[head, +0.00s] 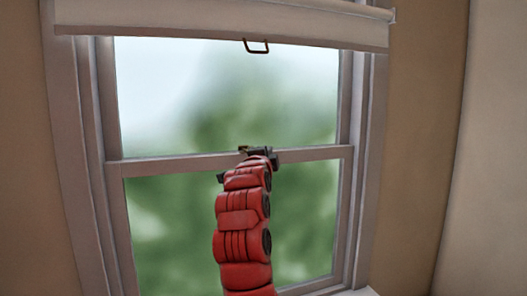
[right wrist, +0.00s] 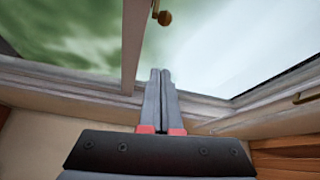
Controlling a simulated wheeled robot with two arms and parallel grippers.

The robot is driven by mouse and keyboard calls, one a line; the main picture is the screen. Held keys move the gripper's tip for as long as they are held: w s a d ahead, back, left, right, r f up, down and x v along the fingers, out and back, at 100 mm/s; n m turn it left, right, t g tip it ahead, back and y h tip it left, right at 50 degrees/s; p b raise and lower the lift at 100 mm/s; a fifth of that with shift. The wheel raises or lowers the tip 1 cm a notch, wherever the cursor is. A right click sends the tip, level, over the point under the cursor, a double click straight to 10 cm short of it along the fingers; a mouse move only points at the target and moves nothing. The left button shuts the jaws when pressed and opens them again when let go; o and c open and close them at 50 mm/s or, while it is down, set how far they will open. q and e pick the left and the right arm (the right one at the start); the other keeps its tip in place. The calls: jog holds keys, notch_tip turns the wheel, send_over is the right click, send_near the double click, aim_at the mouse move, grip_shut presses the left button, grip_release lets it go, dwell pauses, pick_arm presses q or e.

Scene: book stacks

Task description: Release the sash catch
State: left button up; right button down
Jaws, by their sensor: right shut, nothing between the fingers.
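The sash catch shows in the right wrist view as a small brass knob (right wrist: 164,18) on the pale rail between the panes. In the head view a small brass bit of the catch (head: 243,148) shows at the middle of the window's meeting rail (head: 180,162), mostly hidden by my gripper. My right gripper (right wrist: 160,72) is shut and empty, its two grey fingers together. In the right wrist view its fingertips are below the knob in the picture, apart from it. My red right arm rises in front of the lower pane. My left gripper is not in view.
A pale blind (head: 215,22) with a dark metal pull (head: 256,47) hangs across the top of the window. A brass handle (right wrist: 308,95) shows at the right edge of the right wrist view. Brown wall (head: 415,150) lies to the right of the window frame.

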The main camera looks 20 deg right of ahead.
jog(key=w+p, duration=0.5)
jog(key=w, duration=0.1)
jog(key=shift+w+a+f, duration=0.15)
jog(key=shift+w+a, duration=0.15)
jog(key=shift+w, duration=0.1)
